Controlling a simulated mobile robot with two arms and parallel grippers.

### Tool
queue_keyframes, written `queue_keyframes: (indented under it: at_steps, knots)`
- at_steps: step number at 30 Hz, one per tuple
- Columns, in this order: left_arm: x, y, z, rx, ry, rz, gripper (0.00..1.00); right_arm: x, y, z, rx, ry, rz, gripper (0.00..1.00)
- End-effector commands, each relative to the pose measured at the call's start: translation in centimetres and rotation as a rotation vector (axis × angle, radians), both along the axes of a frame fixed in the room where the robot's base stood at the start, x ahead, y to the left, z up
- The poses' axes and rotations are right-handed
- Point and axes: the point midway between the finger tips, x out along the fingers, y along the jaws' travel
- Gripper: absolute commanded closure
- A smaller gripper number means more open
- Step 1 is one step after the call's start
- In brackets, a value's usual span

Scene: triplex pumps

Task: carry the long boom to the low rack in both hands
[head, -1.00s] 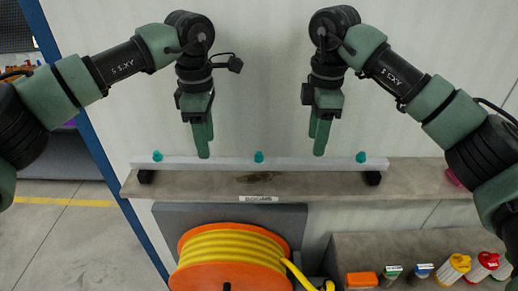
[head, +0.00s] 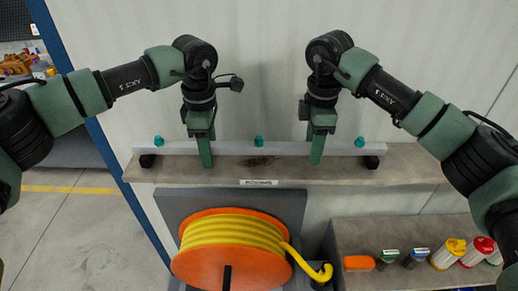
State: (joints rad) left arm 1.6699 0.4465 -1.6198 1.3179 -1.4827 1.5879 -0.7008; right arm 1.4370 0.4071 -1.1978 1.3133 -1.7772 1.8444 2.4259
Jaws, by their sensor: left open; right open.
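The long boom (head: 285,149) is a pale grey bar with teal knobs along it. It lies level across two black blocks on a shelf (head: 400,165) labelled as booms. My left gripper (head: 204,154) is at the boom left of the middle knob, one green finger passing in front of the bar. My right gripper (head: 317,154) is at the boom right of the middle knob, also with a finger in front. Both are open; their far fingers are mostly hidden, so I cannot tell contact. I cannot identify the low rack in this view.
Below the shelf stands an orange reel (head: 232,268) of yellow hose. A lower grey tray at the right holds an orange item (head: 359,262) and several jars and canisters. A pale wall is behind the shelf. Open floor (head: 70,225) lies at the left.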

Motion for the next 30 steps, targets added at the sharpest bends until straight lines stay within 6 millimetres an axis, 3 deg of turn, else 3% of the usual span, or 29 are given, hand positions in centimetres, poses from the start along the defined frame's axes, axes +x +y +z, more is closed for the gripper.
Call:
queue_keyframes:
  at_steps: [10,15,30]
  knots:
    - [0.00,-0.01,-0.33,0.000,0.000,0.000,0.55,0.00,-0.02,-0.32,-0.001,0.000,0.000,0.55]
    - [0.00,-0.01,-0.31,-0.001,0.000,0.000,1.00,0.00,-0.01,-0.31,-0.001,0.000,0.000,1.00]
    - [0.01,-0.02,-0.28,-0.001,-0.001,0.000,1.00,0.01,0.00,-0.28,0.000,-0.001,0.000,1.00]
